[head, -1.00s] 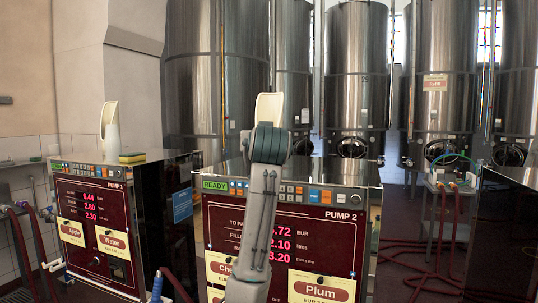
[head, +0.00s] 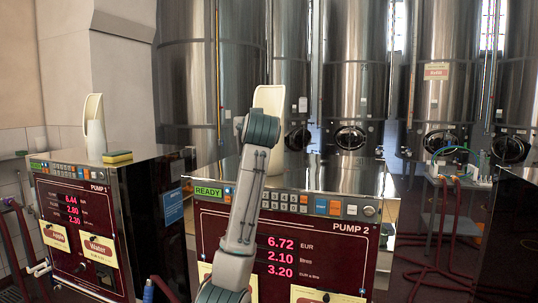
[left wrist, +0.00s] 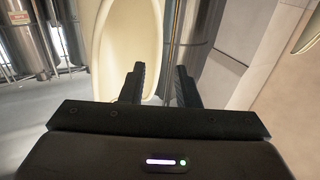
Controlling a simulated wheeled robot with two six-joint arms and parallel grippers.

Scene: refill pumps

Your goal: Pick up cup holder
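A cream, scoop-shaped cup holder (head: 269,103) stands upright on top of Pump 2 (head: 335,235), partly hidden by my arm. In the left wrist view, a cream cup holder (left wrist: 128,42) fills the upper middle, just beyond my left gripper (left wrist: 161,80). The gripper's two black fingers are apart, and I see no grip on the holder. Whether they touch it I cannot tell. In the head view the arm rises from the bottom middle and its gripper is hidden. A second cream holder (head: 94,125) stands on Pump 1 (head: 85,235). My right gripper is not in view.
A yellow sponge (head: 117,157) lies on Pump 1 beside its holder. Tall steel tanks (head: 355,70) stand behind the pumps. A small trolley with hoses (head: 450,185) stands at the right. Pump 2's top is clear right of the holder.

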